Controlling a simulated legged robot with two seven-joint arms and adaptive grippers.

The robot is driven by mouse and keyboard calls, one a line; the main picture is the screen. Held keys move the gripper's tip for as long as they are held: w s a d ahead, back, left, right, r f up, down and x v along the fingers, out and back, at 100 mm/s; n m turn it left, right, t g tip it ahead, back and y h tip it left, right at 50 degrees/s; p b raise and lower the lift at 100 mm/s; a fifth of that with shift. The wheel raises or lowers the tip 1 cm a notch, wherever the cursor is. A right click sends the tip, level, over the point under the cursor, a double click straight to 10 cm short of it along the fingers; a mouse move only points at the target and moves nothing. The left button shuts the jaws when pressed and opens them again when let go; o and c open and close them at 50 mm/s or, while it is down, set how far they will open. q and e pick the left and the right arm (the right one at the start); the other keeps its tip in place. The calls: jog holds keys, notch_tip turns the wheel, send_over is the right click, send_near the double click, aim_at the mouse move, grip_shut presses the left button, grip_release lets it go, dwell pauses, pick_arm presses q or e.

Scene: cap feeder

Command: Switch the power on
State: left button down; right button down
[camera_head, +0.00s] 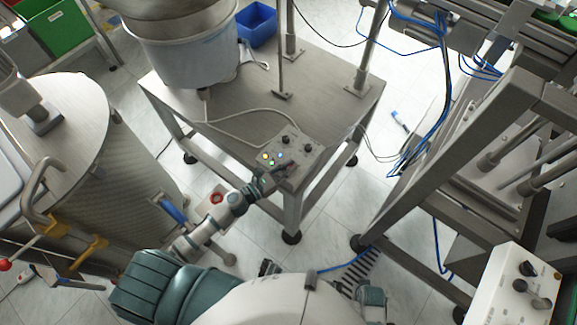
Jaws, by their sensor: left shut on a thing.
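The small grey control box (271,148) sits at the near right corner of the metal table. Its top carries several small coloured buttons or lamps, yellow, green and blue, and two black knobs (285,140), (308,147). My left gripper (288,169) reaches in from below left to the box's near edge. It is shut on a small part there, apparently a switch on the box; the fingers hide most of it. A dark part that may be my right gripper (268,268) shows small at the edge of my body; its jaws cannot be made out.
The metal table (325,85) bears a large white bucket (190,50) and upright posts. A cable runs across it to the box. A ribbed drum (110,165) stands left. A metal frame (450,150) stands right, near another control panel (510,290). A blue bin (258,25) lies behind.

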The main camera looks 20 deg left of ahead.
pick_arm(q)
jog(key=m+g+h, duration=0.2)
jog(key=shift+a+f+h+b, duration=0.1)
jog(key=shift+h+b, duration=0.2)
jog(key=shift+m+g+h, duration=0.6)
jog(key=shift+g+h, duration=0.1)
jog(key=shift+g, duration=0.1)
pick_arm(e)
jog(key=shift+w+r, duration=0.2)
jog(key=shift+r, duration=0.45)
jog(key=shift+w+r, duration=0.15)
jog(key=shift+r, duration=0.45)
jog(key=shift+w+a+r, duration=0.1)
jog(key=shift+r, duration=0.15)
pick_arm(q)
jog(key=c, duration=1.2)
grip_release()
jog(key=shift+c, duration=0.2)
pick_arm(e)
jog(key=shift+s+f, duration=0.2)
jog(key=shift+s, duration=0.05)
pick_arm(q)
jog(key=shift+a, duration=0.15)
